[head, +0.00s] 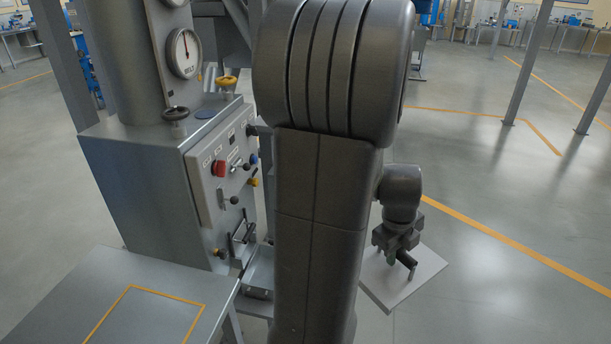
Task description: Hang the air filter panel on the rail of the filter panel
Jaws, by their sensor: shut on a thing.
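The air filter panel looks like a pale, flat, square plate (427,277) at the lower right in the head view, lying nearly flat and tilted to the view. My gripper (399,258) is over it, shut on a dark bar-like part that seems to be the panel's handle. My arm hides the left part of the plate. I cannot tell its height above the floor. I cannot make out the rail for certain; a metal bracket (241,233) shows low on the machine's side, and my arm covers the area to its right.
A grey machine (140,185) with a gauge (184,53), knobs and a red switch stands at the left. A metal table (60,300) with a yellow outlined square is at the lower left. Open floor (500,200) lies to the right, with posts (530,60) further back.

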